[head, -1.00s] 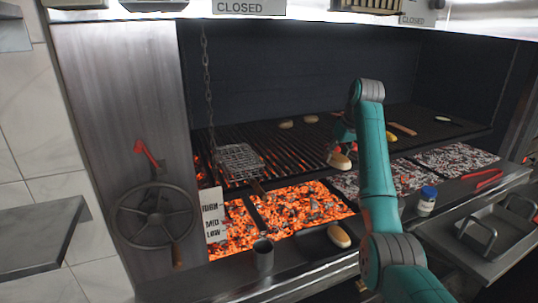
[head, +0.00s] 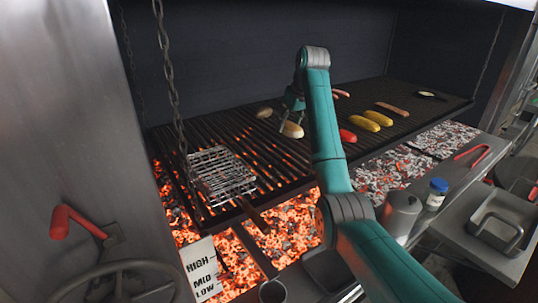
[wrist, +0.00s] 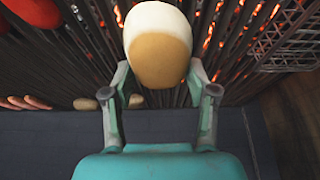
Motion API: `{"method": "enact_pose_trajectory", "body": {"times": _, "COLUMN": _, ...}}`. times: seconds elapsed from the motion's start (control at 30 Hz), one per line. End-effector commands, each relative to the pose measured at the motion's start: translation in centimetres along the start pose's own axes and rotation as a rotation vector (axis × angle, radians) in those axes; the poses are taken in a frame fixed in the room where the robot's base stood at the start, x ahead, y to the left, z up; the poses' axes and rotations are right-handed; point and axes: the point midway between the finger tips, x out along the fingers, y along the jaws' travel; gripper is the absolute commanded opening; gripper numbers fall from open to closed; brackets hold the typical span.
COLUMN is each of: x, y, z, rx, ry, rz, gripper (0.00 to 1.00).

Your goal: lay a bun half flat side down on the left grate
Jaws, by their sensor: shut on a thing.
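My gripper (head: 291,116) is shut on a bun half (head: 291,130) over the left grate (head: 268,160), toward its right part. In the wrist view the held bun half (wrist: 160,58) sits between the fingertips (wrist: 158,75), its tan side toward the camera and a paler, whitish part at the top. I cannot tell whether it touches the bars. Another bun half (head: 264,112) lies on the grate further back and to the left. In the wrist view two bun pieces (wrist: 84,104) (wrist: 136,100) lie near the back wall.
A wire basket (head: 220,174) lies on the grate's left front, with glowing coals (head: 285,235) below. Yellow corn (head: 371,121), red items (head: 347,136) and sausages (head: 392,108) lie to the right. A chain (head: 170,80) hangs at left. The grate between basket and bun is clear.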

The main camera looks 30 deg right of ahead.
Motion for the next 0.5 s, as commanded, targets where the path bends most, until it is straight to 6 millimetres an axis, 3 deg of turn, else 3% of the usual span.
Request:
{"method": "enact_pose_trajectory", "body": {"times": 0.23, "x": 3.9, "y": 0.0, "z": 1.7, "rx": 0.001, "ry": -0.003, "rz": -0.001, "gripper": 0.31}}
{"method": "enact_pose_trajectory", "body": {"times": 0.5, "x": 6.2, "y": 0.0, "z": 2.6, "rx": 0.001, "ry": -0.001, "rz": -0.001, "gripper": 0.31}}
